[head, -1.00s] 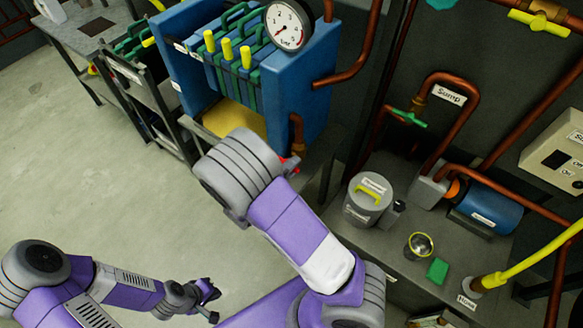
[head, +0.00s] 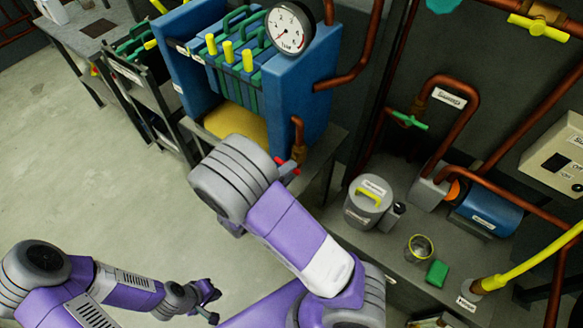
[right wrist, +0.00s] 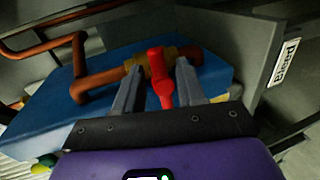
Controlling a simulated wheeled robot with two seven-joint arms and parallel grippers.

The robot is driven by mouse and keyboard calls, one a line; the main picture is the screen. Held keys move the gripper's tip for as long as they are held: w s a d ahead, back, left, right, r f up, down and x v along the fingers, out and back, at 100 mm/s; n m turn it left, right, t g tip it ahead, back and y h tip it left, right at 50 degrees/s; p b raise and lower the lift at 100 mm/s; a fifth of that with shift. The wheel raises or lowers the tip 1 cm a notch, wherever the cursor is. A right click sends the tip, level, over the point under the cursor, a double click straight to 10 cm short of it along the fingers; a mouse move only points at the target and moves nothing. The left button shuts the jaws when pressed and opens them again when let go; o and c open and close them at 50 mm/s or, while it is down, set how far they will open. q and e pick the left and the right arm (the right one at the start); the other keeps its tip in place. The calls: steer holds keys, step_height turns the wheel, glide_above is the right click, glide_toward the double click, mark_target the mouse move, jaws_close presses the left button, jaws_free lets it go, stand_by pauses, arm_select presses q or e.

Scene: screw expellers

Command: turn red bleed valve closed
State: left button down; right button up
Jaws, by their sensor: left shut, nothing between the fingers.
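The red bleed valve (right wrist: 160,78) is a red lever on a brass body on a copper pipe at the side of the blue filter press. In the right wrist view the lever points toward my right gripper (right wrist: 158,88). The gripper's two grey fingers are apart, one on each side of the lever, with visible gaps. In the head view only a small red bit of the lever (head: 291,167) shows beside my right wrist, which hides most of the gripper. My left gripper (head: 211,305) is shut and empty, low over the floor at the lower left.
The blue press (head: 312,95) with a pressure gauge (head: 290,27) stands just behind the valve. A bench at right holds a grey canister (head: 368,203), a metal cup (head: 419,247), a green block (head: 437,273) and a blue pump (head: 487,212). The floor at left (head: 70,180) is clear.

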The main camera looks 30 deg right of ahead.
steer(key=shift+p+v, duration=0.5)
steer(key=shift+v, duration=2.1)
